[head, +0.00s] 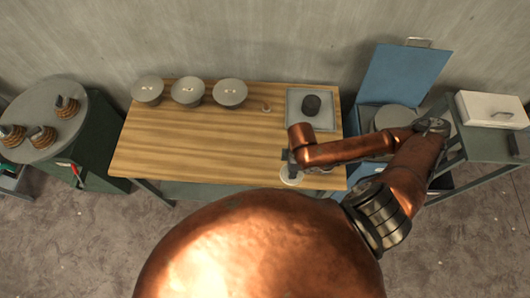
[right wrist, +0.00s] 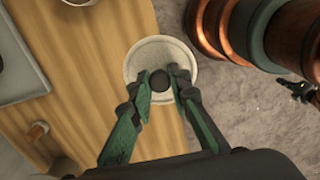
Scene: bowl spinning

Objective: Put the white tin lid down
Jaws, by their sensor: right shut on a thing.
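The white tin lid (right wrist: 147,51) is a round pale disc with a dark knob in its middle, seen in the right wrist view. My right gripper (right wrist: 160,82) has its green and black fingers on either side of the knob and is shut on it. In the head view the lid (head: 291,179) shows below my right gripper (head: 291,168), at the front edge of the wooden table (head: 200,140). I cannot tell whether the lid touches the table. My left gripper is not in view.
Three grey lidded bowls (head: 188,92) stand at the table's back left. A small knobbed thing (head: 266,107) and a grey tray (head: 296,98) with a dark lump (head: 312,104) are at the back right. The table's middle and left front are clear.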

